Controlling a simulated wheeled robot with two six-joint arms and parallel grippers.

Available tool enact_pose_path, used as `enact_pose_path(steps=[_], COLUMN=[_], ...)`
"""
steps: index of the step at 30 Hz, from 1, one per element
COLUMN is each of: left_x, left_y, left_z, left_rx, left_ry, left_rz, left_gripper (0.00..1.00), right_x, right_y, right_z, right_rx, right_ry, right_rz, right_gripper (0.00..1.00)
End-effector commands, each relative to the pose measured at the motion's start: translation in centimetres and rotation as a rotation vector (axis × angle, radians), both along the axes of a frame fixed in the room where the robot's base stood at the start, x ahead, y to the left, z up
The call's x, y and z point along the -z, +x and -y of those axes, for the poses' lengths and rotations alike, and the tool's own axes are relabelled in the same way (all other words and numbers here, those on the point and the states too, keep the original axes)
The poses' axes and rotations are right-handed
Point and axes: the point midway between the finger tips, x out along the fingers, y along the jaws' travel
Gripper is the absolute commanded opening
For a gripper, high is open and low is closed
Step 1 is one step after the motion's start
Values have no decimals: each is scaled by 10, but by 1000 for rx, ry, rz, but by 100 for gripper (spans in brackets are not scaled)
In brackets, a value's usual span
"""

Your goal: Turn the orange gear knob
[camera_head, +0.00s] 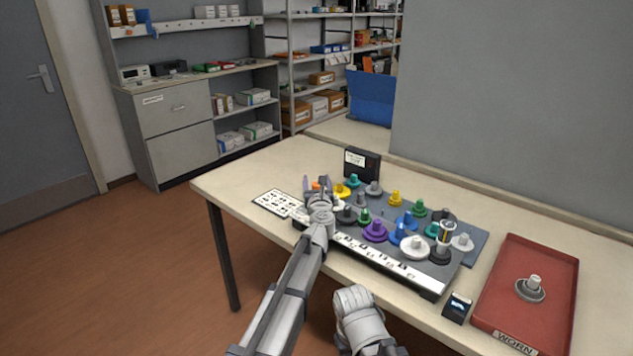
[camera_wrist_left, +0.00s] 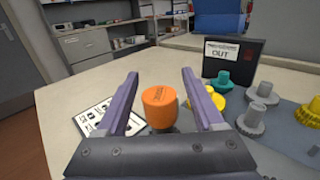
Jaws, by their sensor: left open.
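The orange gear knob (camera_wrist_left: 159,107) stands between the two purple fingers of my left gripper (camera_wrist_left: 160,95) in the left wrist view. Gaps show on both sides of the knob, so the fingers look apart from it. In the head view a bit of the orange knob (camera_head: 316,185) shows between the fingertips of my left gripper (camera_head: 317,184), at the left end of the grey board (camera_head: 384,216). My right arm shows at the bottom of the head view, but its fingers cannot be made out.
Several coloured gear knobs, including a purple one (camera_head: 375,230), crowd the board right of the gripper. A black OUT box (camera_head: 362,164) stands behind. A printed card (camera_head: 277,203) lies left. A red WORN tray (camera_head: 555,317) holds a grey gear (camera_head: 531,288). The table's left end is clear.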

Motion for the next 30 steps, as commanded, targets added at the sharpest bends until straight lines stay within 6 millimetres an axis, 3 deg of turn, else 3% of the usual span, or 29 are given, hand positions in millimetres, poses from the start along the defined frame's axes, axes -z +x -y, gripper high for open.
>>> enact_pose_path(steps=[8,26,30], left_x=[0,0,0], left_y=[4,3,3], left_z=[-1,-1,-1], left_rx=[0,0,0], left_ry=[0,0,0], left_rz=[0,0,0], left_gripper=[69,3,0], right_x=[0,0,0], right_y=[0,0,0], right_z=[0,0,0], right_rx=[0,0,0], right_ry=[0,0,0], right_rz=[0,0,0], right_gripper=[50,50,50])
